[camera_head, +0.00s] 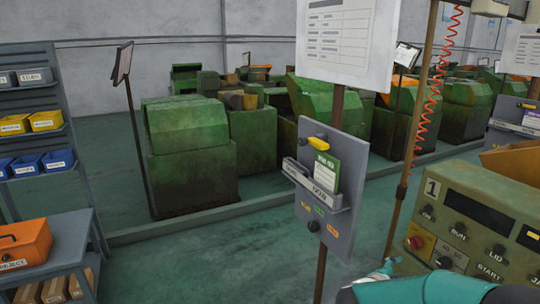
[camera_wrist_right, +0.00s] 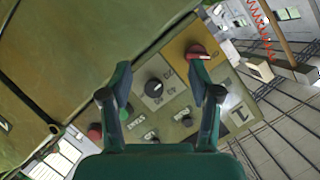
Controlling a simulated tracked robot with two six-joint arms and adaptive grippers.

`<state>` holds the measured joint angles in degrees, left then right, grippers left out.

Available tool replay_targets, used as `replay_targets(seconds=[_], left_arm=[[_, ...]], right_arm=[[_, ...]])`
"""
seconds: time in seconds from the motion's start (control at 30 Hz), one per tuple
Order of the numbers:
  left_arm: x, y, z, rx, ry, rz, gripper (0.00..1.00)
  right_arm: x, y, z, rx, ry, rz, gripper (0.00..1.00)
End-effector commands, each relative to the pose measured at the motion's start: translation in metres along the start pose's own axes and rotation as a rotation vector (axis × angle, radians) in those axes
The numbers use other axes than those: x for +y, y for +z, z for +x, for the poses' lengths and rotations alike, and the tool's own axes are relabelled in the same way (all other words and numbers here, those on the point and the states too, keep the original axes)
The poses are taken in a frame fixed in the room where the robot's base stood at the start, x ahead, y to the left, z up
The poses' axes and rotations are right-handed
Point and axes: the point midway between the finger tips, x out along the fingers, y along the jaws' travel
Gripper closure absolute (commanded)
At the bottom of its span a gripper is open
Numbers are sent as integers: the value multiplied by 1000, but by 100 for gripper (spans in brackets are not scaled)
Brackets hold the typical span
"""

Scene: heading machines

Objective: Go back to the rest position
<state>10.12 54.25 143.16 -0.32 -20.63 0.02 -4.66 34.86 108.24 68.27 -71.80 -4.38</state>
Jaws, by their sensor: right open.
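My right gripper (camera_head: 382,272) is at the bottom right of the head view, low in front of the machine's control panel (camera_head: 455,215). In the right wrist view its two fingers (camera_wrist_right: 161,80) are spread apart with nothing between them. Behind them lies the tilted control panel (camera_wrist_right: 218,120), with a black rotary knob (camera_wrist_right: 154,88) between the fingers and a red knob (camera_wrist_right: 198,52) near the right fingertip. I cannot tell the exact gap between fingers and panel. My left gripper is not in view.
A grey board with a green card (camera_head: 325,172) stands on a post left of the panel. A shelf rack (camera_head: 30,110) with coloured bins and an orange reject box (camera_head: 22,245) is at the left. Green machines (camera_head: 190,150) stand behind a low kerb. The middle floor (camera_head: 190,260) is clear.

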Motion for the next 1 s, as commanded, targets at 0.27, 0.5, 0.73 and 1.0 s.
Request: replay_targets(seconds=[0.27,0.5,0.73,1.0], left_arm=[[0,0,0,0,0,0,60],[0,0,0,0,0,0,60],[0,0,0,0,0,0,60],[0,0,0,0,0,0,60]], right_arm=[[142,140,6,-397,-61,-465,38],[260,235,-92,-961,-163,-768,38],[330,251,-200,-1403,-263,-969,38],[352,244,-233,-1568,-284,-1042,41]])
